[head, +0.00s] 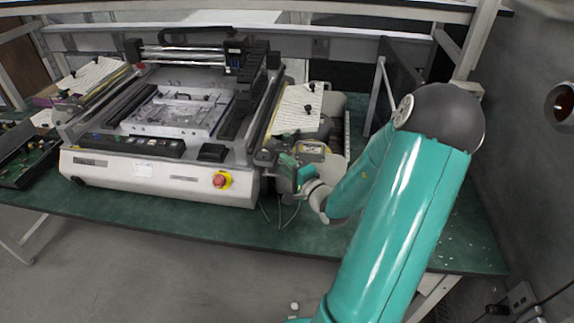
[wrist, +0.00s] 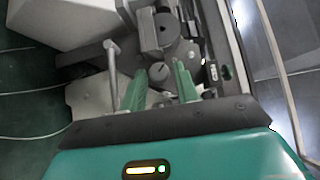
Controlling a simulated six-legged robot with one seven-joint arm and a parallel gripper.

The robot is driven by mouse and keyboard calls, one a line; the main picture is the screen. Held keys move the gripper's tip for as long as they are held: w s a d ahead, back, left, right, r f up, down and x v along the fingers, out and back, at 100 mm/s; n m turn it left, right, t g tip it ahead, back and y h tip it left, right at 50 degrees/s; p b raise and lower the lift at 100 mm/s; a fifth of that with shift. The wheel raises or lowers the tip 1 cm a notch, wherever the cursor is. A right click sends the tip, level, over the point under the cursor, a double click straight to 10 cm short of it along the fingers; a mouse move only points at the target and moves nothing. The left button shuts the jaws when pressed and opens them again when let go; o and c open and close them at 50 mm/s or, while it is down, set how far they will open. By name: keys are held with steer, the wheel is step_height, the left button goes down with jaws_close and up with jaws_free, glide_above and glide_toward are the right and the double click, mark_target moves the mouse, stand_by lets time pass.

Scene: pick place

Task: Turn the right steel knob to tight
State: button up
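In the wrist view a small round grey knob (wrist: 159,72) shows between the tips of my two green fingers. I take it for the right steel knob. My gripper (wrist: 160,76) is open, with one finger on each side of the knob and gaps showing beside it. I cannot tell whether the fingers reach down around it. In the head view my gripper (head: 288,170) is at the right side of the white machine (head: 150,175), low by the bench. There the knob is not clear to see behind my gripper.
In the wrist view a thin grey lever (wrist: 112,70) stands left of my fingers, and a dark round part (wrist: 156,32) lies beyond the knob. A red emergency button (head: 221,181) is on the machine's front. The green bench (head: 200,225) has bare room in front.

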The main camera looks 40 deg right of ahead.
steer(key=c, duration=0.6)
steer(key=shift+o, duration=0.2)
steer(key=shift+w+f+m+t+h, duration=0.1)
steer(key=shift+f+m+t+h, duration=0.2)
steer(key=shift+m+t, duration=0.65)
steer(key=shift+m+t+h, duration=0.4)
steer(key=shift+m+t, duration=0.15)
steer(key=shift+m, duration=0.4)
steer(key=o, duration=0.9)
steer(key=shift+o, duration=0.2)
steer(key=shift+f, duration=0.1)
steer(key=v, duration=1.3)
steer(key=shift+s, duration=0.4)
steer(key=shift+o, duration=0.2)
steer(key=shift+a+f, duration=0.1)
